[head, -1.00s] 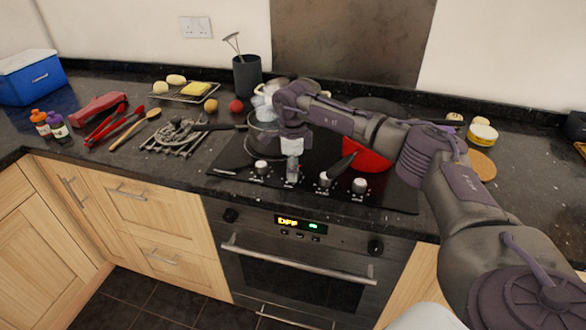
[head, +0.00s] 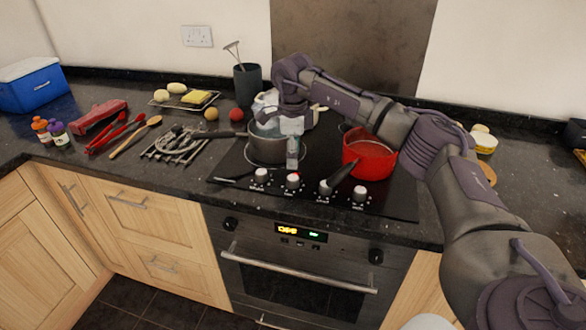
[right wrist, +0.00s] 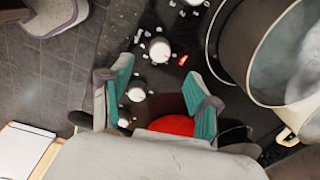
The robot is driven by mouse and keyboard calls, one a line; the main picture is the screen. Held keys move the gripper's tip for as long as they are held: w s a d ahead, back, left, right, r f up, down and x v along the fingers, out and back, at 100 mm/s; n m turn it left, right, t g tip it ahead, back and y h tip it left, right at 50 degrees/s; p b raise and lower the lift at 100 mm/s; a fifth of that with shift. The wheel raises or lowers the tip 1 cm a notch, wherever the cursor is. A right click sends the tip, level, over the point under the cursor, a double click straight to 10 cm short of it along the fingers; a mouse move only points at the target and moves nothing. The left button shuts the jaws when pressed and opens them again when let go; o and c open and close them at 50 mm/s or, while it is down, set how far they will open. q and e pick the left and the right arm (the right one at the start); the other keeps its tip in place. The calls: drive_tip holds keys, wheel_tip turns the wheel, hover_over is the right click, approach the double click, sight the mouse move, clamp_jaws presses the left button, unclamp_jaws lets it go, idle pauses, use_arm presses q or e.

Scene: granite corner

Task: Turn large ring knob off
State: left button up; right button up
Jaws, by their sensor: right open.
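The hob's front edge carries a row of several white-topped knobs: far left (head: 260,176), second (head: 293,181), third (head: 326,188) and far right (head: 359,194). I cannot tell by label which is the large ring knob. My right gripper (head: 292,165) is open and empty, just above and behind the second knob, apart from it. In the right wrist view the teal-padded fingers (right wrist: 158,90) are spread, with one knob (right wrist: 137,94) between them and a larger-looking knob (right wrist: 160,50) beyond, beside a red mark. My left gripper is not in view.
A grey pot (head: 268,150) stands close to the right gripper on the hob; its rim shows in the right wrist view (right wrist: 250,85). A red pan (head: 370,158) stands at the hob's right, its dark handle reaching over the third knob. The oven front (head: 300,270) lies below.

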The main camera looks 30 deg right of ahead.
wheel_tip(320, 180, up, 4)
drive_tip(key=shift+a+r, duration=0.1)
idle(0.5)
